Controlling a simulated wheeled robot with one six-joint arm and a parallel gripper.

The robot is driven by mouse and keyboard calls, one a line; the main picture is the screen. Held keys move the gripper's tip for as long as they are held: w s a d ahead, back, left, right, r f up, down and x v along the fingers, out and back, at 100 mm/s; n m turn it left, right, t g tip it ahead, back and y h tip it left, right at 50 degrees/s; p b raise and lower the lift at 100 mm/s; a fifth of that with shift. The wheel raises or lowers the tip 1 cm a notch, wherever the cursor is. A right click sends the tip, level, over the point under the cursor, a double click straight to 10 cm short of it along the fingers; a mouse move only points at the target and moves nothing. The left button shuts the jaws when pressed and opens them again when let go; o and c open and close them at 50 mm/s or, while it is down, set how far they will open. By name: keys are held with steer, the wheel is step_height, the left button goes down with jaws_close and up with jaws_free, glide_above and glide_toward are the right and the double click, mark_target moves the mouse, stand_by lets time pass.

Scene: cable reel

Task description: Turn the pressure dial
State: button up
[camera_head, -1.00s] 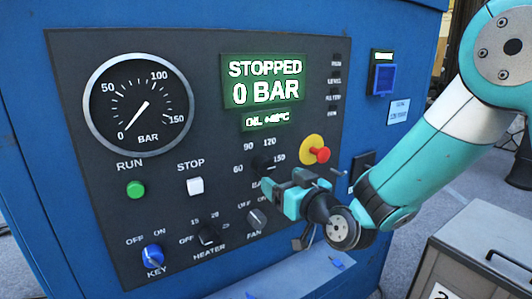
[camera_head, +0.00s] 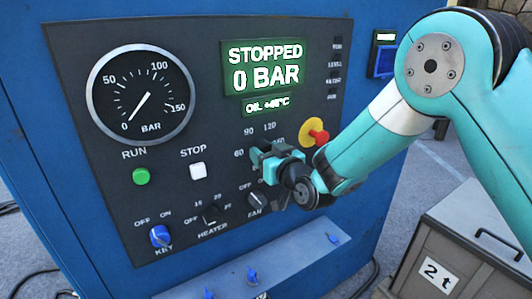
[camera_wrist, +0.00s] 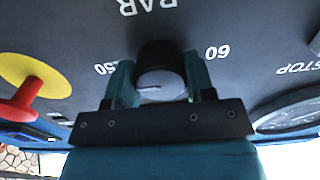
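The pressure dial (camera_wrist: 160,70) is a round black knob with a grey face and a white line on its left half in the wrist view. That view is upside down, with 60 to the right of the dial and 150 to the left. My gripper (camera_wrist: 161,80) has a finger on each side of the dial, with no gap visible, and appears shut on it. In the head view my gripper (camera_head: 262,158) covers the dial on the dark control panel (camera_head: 85,150). The display (camera_head: 264,68) reads STOPPED, 0 BAR, and the gauge (camera_head: 140,92) needle is near 0.
A red mushroom button on a yellow base (camera_head: 314,132) is close to the right of my gripper. The fan knob (camera_head: 256,201) and heater knob (camera_head: 211,214) are below. A blue-handled ledge (camera_head: 300,262) juts out lower down.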

steer(key=shift+f+b, duration=0.15)
steer(key=shift+b, duration=0.45)
steer(key=n+b, duration=0.2)
steer(key=b, duration=0.1)
steer(key=shift+f+b, duration=0.2)
steer(key=shift+b, duration=0.15)
steer(key=n+b, duration=0.2)
steer(key=b, duration=0.3)
steer(key=shift+f+n, duration=0.1)
steer(key=shift+n, duration=0.2)
steer(key=n+b, duration=0.4)
steer(key=b, duration=0.2)
steer(key=shift+d+b, duration=0.1)
steer(key=shift+b, duration=0.2)
steer(key=n+b, duration=0.3)
steer(key=shift+r, duration=0.4)
steer(key=shift+r, duration=0.1)
steer(key=o, duration=0.9)
